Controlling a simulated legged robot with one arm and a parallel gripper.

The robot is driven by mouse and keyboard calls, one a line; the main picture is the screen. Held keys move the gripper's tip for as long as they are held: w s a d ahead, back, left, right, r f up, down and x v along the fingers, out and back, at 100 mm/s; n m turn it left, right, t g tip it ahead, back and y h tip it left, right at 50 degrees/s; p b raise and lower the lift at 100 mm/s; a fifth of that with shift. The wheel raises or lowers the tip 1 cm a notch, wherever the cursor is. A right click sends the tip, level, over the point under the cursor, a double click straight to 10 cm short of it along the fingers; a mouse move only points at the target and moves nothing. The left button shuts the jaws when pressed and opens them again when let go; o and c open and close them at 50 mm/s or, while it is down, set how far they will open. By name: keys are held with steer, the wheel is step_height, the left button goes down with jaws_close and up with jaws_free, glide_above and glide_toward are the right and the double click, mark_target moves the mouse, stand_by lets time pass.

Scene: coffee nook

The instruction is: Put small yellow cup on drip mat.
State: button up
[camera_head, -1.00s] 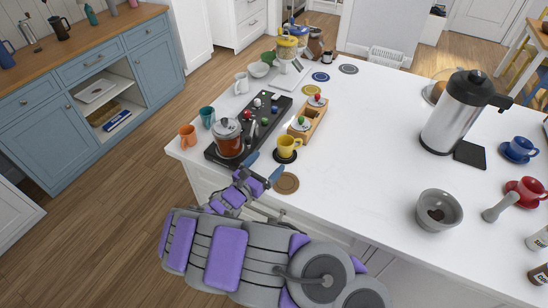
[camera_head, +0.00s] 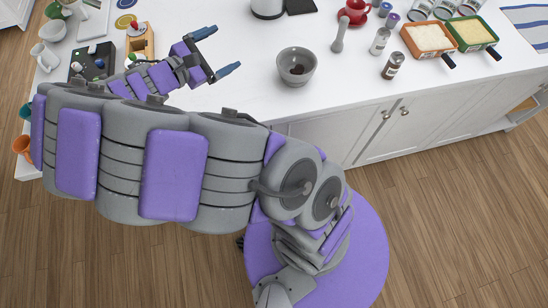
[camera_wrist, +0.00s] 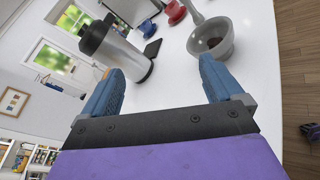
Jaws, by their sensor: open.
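The small yellow cup does not show in either current view; my arm covers the part of the counter where it stood on a dark round piece in the earlier frame. A flat dark square mat (camera_head: 300,6) lies at the top edge of the head view, beside the steel jug (camera_head: 267,8). The mat also shows in the wrist view (camera_wrist: 152,48), right of the jug (camera_wrist: 125,58). My gripper (camera_head: 222,50) is open and empty above the white counter, left of the grey bowl. In the wrist view its blue fingers (camera_wrist: 160,66) are spread apart.
The grey bowl (camera_head: 297,67) holds something dark. A red cup (camera_head: 355,10), a grey pestle (camera_head: 339,32) and jars stand to its right. A wooden box (camera_head: 139,42), a black tray (camera_head: 92,62) and an orange cup (camera_head: 22,146) are at left.

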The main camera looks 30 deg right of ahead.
steer(key=s+d+m+g+y, duration=0.3)
steer(key=s+m, duration=0.2)
steer(key=s, duration=0.4)
steer(key=s+d+m+g+y, duration=0.3)
steer(key=s+d+m, duration=0.1)
steer(key=s, duration=0.4)
steer(key=s+a+m+t+y, duration=0.1)
steer(key=s+a+m+y, duration=0.4)
steer(key=s+a+y, duration=0.4)
steer(key=s+a, duration=0.2)
steer(key=s, duration=0.3)
steer(key=shift+s+a+f, duration=0.35)
steer(key=shift+a, duration=0.05)
steer(key=shift+c, duration=0.2)
